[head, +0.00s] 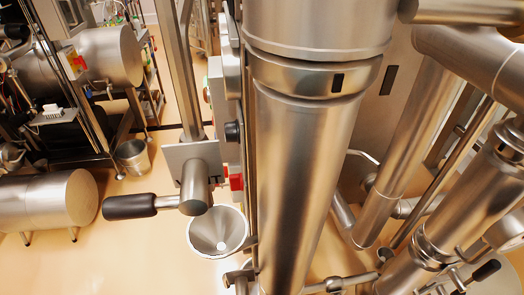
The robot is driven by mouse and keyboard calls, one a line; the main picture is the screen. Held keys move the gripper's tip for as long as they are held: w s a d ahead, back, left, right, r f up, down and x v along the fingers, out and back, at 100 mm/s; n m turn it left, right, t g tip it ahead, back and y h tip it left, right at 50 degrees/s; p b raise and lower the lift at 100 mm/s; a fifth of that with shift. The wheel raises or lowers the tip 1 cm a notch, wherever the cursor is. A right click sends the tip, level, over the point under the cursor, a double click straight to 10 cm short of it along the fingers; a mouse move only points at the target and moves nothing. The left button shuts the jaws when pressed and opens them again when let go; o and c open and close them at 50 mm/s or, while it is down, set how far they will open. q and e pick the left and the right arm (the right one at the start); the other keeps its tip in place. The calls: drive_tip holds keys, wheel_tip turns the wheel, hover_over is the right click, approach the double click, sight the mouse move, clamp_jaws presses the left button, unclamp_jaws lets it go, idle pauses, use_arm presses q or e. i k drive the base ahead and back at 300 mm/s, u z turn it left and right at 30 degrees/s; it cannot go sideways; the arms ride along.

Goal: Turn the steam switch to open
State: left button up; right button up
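I cannot tell for sure which part is the steam switch. A grey control box (217,105) stands edge-on just left of the large steel column. It carries a black knob (232,132) on its side and a red part (236,180) lower down. The box is partly hidden by the column and a post, so the knob's setting cannot be read. Neither of my grippers shows in the head view.
A large vertical steel column (295,180) fills the middle. A black-handled lever (130,206) juts left from a plate on a post, beside a steel funnel (217,230). Pipes (405,150) crowd the right. Tan floor (110,255) is clear at lower left.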

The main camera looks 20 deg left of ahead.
sight(236, 181)
drive_tip(key=z, duration=0.55)
drive_tip(key=k, duration=1.3)
drive_tip(key=u, duration=0.2)
drive_tip(key=i, duration=0.85)
drive_tip(key=u, duration=0.65)
drive_tip(key=k, duration=0.5)
drive_tip(key=u, duration=0.4)
drive_tip(key=i, duration=0.45)
drive_tip(key=z, duration=0.35)
